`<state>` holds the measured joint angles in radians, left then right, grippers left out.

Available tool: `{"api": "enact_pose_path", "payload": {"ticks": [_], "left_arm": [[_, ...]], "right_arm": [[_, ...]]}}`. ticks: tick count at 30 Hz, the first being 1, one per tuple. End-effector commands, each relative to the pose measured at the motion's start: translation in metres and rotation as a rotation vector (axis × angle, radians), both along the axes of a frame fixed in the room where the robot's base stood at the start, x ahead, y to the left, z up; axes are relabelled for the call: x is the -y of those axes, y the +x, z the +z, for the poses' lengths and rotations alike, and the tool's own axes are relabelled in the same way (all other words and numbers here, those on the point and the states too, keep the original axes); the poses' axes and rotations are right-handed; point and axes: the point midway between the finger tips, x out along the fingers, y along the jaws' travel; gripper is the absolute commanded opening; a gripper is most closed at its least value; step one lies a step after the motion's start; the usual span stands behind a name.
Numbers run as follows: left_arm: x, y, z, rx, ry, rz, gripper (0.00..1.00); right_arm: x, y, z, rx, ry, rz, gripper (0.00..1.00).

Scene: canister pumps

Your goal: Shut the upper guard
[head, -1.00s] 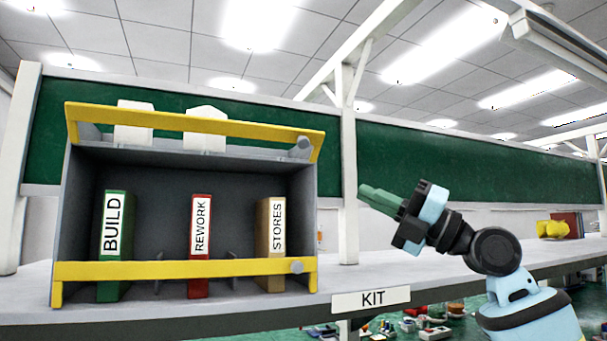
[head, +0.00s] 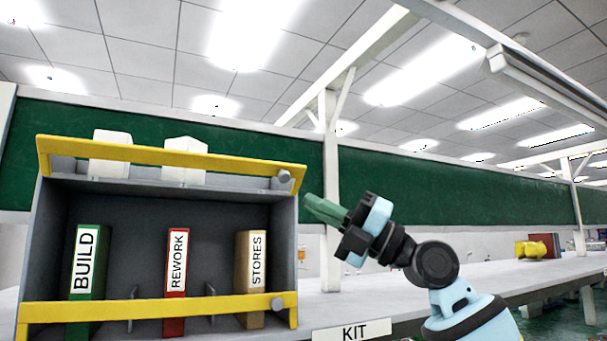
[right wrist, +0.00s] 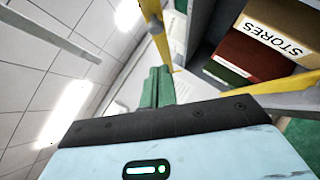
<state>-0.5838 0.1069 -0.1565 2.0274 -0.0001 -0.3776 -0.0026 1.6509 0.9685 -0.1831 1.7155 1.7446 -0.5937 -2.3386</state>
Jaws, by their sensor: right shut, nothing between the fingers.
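The upper guard (head: 150,155) is a yellow bar along the front top of a grey rack (head: 283,235), with a round grey knob (head: 284,176) near its right end. It also shows in the right wrist view (right wrist: 153,25). My right gripper (head: 311,208), with green fingers, is shut and empty just right of the rack, slightly below the guard's right end. In the right wrist view the fingers (right wrist: 157,86) point towards the bar's end; whether they touch it I cannot tell. My left gripper is not in view.
A lower yellow guard (head: 150,311) crosses in front of green, red and tan binders. Two white objects (head: 184,158) stand behind the upper guard. A white post (head: 330,200) rises behind my gripper. The bench (head: 400,287) is mostly clear to the right, with yellow things (head: 530,249) further off.

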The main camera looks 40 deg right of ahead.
Motion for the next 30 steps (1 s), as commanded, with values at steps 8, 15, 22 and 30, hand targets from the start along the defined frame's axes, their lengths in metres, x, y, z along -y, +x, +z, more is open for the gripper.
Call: {"api": "enact_pose_path", "payload": {"ticks": [8,15,22,30], "left_arm": [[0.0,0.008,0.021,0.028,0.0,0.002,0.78],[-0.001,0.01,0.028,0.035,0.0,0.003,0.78],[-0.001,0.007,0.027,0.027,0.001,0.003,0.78],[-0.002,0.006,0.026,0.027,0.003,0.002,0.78]], "right_arm": [[-0.009,0.029,0.031,0.004,0.004,-0.001,0.0],[-0.007,0.042,0.039,0.001,0.002,-0.001,0.0],[-0.006,0.044,0.038,-0.001,0.001,-0.001,0.0],[-0.006,0.044,0.038,-0.001,0.001,-0.001,0.0]]}}
